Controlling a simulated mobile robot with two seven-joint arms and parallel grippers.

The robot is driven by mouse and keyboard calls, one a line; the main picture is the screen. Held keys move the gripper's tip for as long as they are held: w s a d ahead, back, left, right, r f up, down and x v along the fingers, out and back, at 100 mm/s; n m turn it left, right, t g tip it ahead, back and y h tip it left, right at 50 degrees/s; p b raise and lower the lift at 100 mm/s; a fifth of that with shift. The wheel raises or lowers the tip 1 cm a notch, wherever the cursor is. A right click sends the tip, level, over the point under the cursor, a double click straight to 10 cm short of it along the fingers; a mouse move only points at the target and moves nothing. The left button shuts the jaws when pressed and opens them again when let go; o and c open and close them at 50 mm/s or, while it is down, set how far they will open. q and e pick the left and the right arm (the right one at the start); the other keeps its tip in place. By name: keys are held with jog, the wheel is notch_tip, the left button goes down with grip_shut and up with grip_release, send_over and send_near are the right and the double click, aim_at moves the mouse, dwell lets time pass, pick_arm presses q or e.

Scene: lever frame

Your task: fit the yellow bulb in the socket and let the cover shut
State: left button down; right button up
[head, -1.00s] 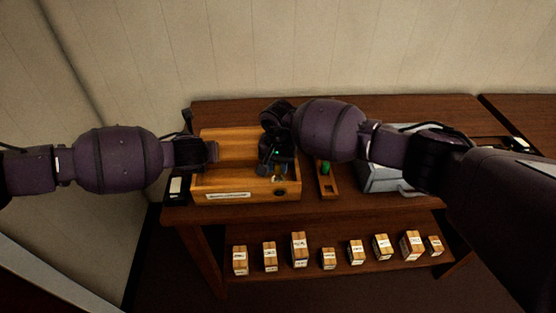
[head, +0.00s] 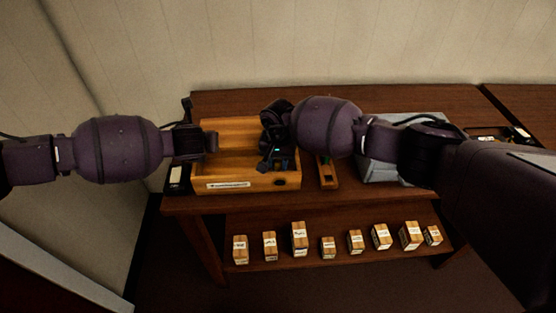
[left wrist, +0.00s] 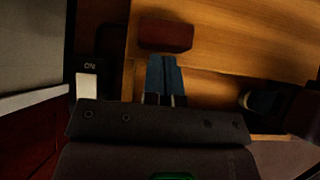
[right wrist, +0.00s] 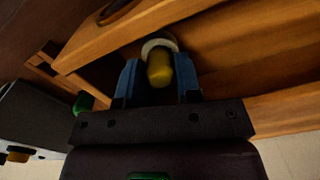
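The yellow bulb (right wrist: 160,70) shows in the right wrist view at a pale ring (right wrist: 158,45), inside the wooden frame (head: 225,186). How deep it sits in the ring is hidden. My right gripper (right wrist: 159,72) has its blue fingers on either side of the bulb, with a narrow dark gap beside it. In the head view my right gripper (head: 274,160) hides the bulb. My left gripper (left wrist: 165,62) has its fingers together. A dark red block (left wrist: 166,35), perhaps the lever's handle, lies just past their tips; contact is unclear. I cannot make out the cover.
A green bulb (right wrist: 83,103) stands in a narrow wooden holder (head: 328,180) right of the frame. A grey case (head: 378,172) stands further right, partly under my right arm. Several small boxes (head: 300,238) line the lower shelf. The back of the table (head: 350,98) is clear.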

jog(key=o, duration=0.4)
notch_tip(320, 180, up, 12)
jog(key=shift+r, duration=0.1)
dwell(0.5)
pick_arm(q)
jog(key=shift+s+p, duration=1.35)
jog(key=shift+s, duration=5.1)
pick_arm(e)
jog(key=shift+r, duration=1)
